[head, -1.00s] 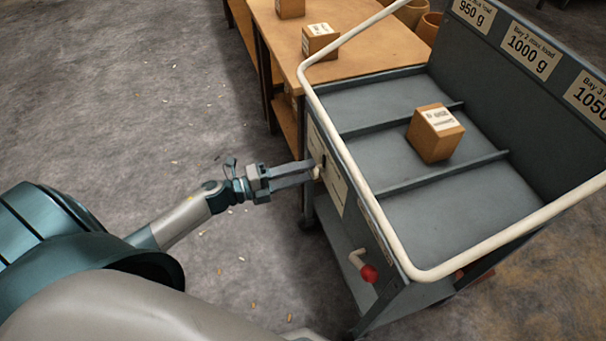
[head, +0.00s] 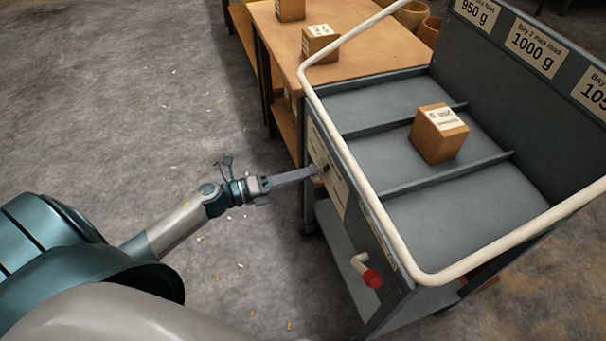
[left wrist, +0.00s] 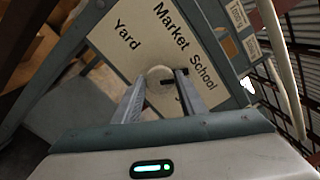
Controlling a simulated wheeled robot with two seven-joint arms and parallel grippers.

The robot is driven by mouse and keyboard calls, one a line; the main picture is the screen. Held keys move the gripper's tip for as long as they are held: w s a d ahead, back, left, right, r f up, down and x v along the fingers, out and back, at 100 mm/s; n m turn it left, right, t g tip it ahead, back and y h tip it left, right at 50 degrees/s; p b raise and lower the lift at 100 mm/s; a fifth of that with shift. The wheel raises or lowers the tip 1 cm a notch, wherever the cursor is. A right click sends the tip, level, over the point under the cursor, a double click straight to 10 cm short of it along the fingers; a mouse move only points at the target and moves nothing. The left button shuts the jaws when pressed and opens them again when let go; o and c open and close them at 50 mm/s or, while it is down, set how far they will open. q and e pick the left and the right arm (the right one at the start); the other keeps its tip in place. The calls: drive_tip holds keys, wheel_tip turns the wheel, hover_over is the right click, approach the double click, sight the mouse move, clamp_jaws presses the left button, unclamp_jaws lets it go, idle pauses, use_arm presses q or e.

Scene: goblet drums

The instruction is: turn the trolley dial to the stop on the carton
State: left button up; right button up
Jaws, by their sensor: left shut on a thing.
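The trolley (head: 400,290) stands at the right, with a pale dial plate (head: 338,188) on its near side. In the left wrist view the plate (left wrist: 125,62) reads Yard, Market and School, and part of its lower area is hidden. My right gripper is not in view.
A cream rail (head: 350,165) runs around the trolley top. A red-ended lever (head: 372,278) sticks out below the plate. A wooden table (head: 350,45) with more cartons (head: 320,42) stands behind.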

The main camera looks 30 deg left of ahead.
use_arm(q)
drive_tip(key=o, duration=1.1)
drive_tip(key=shift+c, duration=0.2)
drive_tip(key=shift+s, duration=0.1)
drive_tip(key=b+v, duration=0.1)
drive_tip(key=v, duration=1.6)
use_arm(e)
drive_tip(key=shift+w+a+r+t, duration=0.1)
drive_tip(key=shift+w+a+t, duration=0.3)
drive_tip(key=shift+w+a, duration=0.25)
use_arm(q)
drive_tip(key=shift+a, duration=0.1)
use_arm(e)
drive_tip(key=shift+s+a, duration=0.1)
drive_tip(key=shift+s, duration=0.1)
